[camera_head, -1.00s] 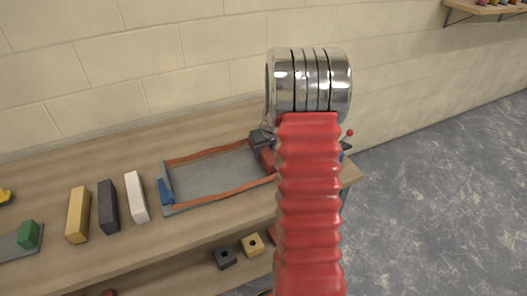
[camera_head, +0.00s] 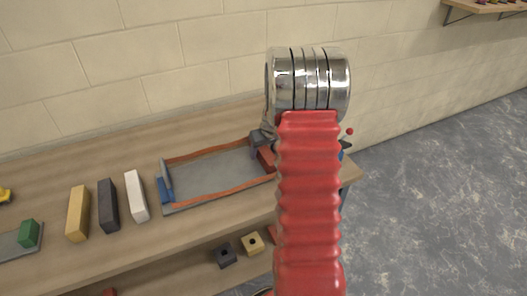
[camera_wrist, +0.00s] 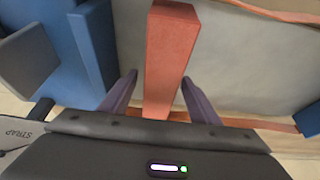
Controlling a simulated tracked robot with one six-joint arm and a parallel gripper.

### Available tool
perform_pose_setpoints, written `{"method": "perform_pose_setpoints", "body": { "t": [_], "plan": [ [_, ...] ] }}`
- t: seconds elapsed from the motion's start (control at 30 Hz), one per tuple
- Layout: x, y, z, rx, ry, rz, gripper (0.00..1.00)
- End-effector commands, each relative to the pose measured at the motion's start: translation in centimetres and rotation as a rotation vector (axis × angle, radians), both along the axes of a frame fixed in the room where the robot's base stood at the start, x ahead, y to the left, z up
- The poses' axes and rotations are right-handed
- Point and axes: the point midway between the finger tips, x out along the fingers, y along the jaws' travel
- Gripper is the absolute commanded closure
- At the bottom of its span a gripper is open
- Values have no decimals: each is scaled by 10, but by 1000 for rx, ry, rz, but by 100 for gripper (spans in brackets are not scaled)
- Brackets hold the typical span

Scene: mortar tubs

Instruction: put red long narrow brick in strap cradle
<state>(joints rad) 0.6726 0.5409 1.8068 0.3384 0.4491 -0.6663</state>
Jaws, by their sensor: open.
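The strap cradle (camera_head: 208,174) is a grey bed with orange straps along its long sides and blue end blocks. It lies on the upper shelf, and its right end is partly hidden by my arm. The red long narrow brick (camera_wrist: 172,50) shows in the wrist view over the cradle's grey bed (camera_wrist: 232,70). In the head view the brick (camera_head: 266,159) is at the cradle's right end, mostly hidden. My gripper (camera_wrist: 158,98) is open, with one finger on each side of the brick. Finger contact cannot be told.
Yellow (camera_head: 78,213), dark grey (camera_head: 108,206) and white (camera_head: 136,196) bricks stand left of the cradle. A green block (camera_head: 29,233) sits on a grey plate farther left. Small blocks with holes (camera_head: 226,256) lie on the lower shelf. A wall runs behind.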

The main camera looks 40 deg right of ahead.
Motion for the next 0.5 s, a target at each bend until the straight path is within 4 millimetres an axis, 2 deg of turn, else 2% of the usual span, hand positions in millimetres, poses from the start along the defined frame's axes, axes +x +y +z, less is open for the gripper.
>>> {"method": "perform_pose_setpoints", "body": {
  "t": [0.27,0.5],
  "plan": [
    [-3,1,6,1,1,0,44],
    [-12,4,33,-2,-2,1,44]
  ]
}}
